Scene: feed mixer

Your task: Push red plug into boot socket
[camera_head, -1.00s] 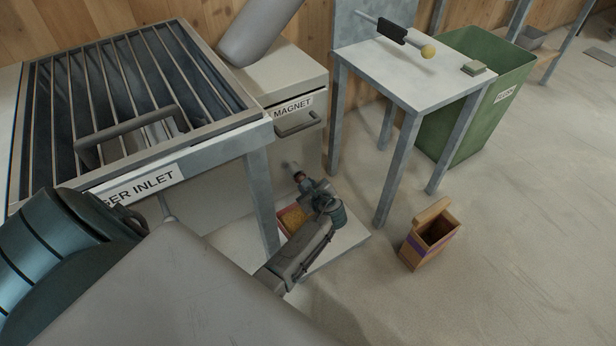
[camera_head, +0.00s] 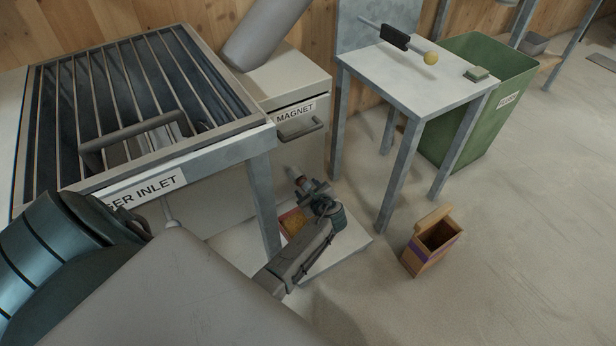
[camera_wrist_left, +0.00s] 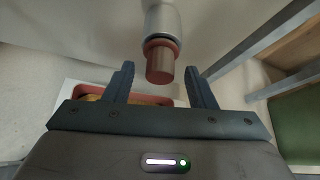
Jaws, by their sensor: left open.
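A brownish-red plug (camera_wrist_left: 160,66) sits at the lower end of a pale grey cylindrical boot (camera_wrist_left: 163,20) in the left wrist view. A reddish band shows where they meet; I cannot tell how deep the plug sits. My left gripper (camera_wrist_left: 160,77) is open, its two dark fingers on either side of the plug with gaps visible. In the head view, the left gripper (camera_head: 314,192) is low beside the inlet leg, close to the boot's grey end (camera_head: 292,173). The plug is too small to make out clearly there. My right gripper is out of view.
A red tray with yellow feed (camera_head: 293,222) lies on a pale low platform (camera_head: 345,240) beneath my wrist. The barred inlet (camera_head: 200,160) and its leg (camera_head: 263,205) are close left.

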